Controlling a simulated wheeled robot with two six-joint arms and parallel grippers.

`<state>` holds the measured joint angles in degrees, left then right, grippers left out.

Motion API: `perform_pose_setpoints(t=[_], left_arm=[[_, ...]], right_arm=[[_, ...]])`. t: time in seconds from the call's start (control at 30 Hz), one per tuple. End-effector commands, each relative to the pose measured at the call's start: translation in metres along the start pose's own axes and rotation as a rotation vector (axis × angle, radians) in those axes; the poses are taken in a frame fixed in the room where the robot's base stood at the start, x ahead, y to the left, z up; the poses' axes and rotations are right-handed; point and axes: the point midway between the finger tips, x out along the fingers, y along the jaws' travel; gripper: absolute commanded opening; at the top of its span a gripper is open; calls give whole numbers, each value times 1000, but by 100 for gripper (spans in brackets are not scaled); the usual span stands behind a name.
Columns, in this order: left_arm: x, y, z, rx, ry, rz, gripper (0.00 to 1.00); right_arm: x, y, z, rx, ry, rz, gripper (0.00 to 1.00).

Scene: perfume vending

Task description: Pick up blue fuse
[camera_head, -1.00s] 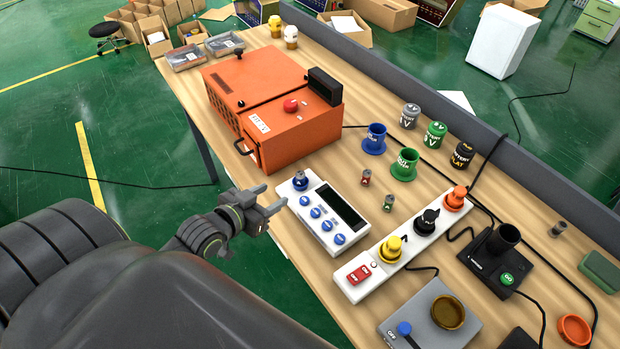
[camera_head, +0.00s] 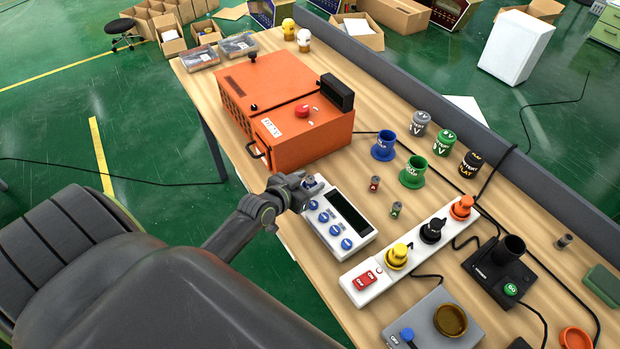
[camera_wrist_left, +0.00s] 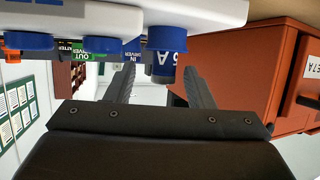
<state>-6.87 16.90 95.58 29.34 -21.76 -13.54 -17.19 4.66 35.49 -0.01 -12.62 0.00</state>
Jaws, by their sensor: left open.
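The blue fuse (camera_wrist_left: 166,38), a blue cylinder with a dark end marked with an A, sits on the top left corner of the white meter box (camera_head: 366,239). In the head view it is mostly hidden by my left gripper (camera_head: 309,187). In the left wrist view the open left gripper (camera_wrist_left: 160,88) has one finger on either side of the fuse's dark end. I cannot tell whether either finger touches it. My right gripper is not in view.
An orange box (camera_head: 310,140) with a handle stands close behind the meter. A white power strip (camera_head: 376,285) with yellow, black and orange plugs lies to the right. Blue (camera_head: 384,146) and green (camera_head: 413,172) holders and small batteries stand beyond.

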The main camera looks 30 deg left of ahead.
Motion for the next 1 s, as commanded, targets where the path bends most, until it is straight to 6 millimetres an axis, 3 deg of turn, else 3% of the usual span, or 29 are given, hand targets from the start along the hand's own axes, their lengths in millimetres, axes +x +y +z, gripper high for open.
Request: perform_pose_setpoints(t=[0.3, 0.6, 1.0], left_arm=[[32, -3, -1, -2, 1, 0, 48], [35, -3, -1, -1, 1, 0, 48], [35, -3, -1, -1, 1, 0, 0]], right_arm=[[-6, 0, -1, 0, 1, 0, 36], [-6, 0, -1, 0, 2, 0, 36], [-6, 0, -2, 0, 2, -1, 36]])
